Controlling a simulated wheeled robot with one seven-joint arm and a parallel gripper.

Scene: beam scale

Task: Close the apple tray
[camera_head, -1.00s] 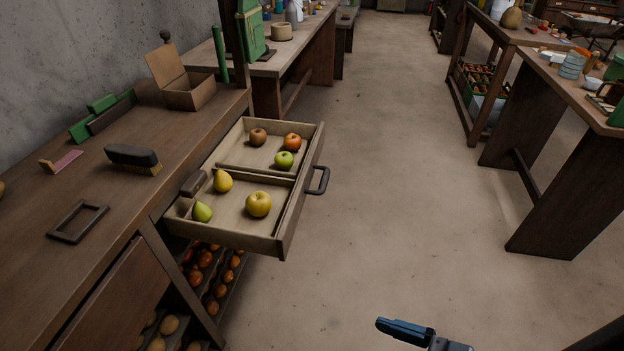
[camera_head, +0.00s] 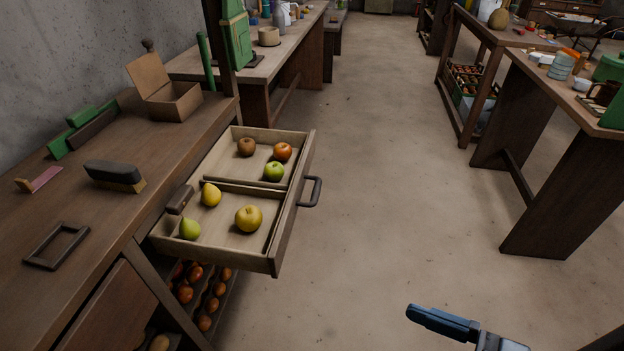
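The apple tray (camera_head: 284,225) is a wooden drawer pulled out from the left workbench. A dark handle (camera_head: 312,191) is on its front face. A divider splits it into two compartments. The far one holds a brown fruit (camera_head: 247,147), a red-orange apple (camera_head: 283,152) and a green apple (camera_head: 274,171). The near one holds a yellow apple (camera_head: 249,218), a yellow pear (camera_head: 211,195) and a green pear (camera_head: 190,229). My gripper (camera_head: 442,322) shows only in part at the bottom edge, right of and well apart from the drawer. Its opening cannot be made out.
The workbench (camera_head: 110,215) carries a brush (camera_head: 115,175), an open box (camera_head: 172,101) and a small dark frame (camera_head: 57,246). Racks of fruit sit below the drawer. A table (camera_head: 553,160) stands at the right. The floor (camera_head: 390,190) between is clear.

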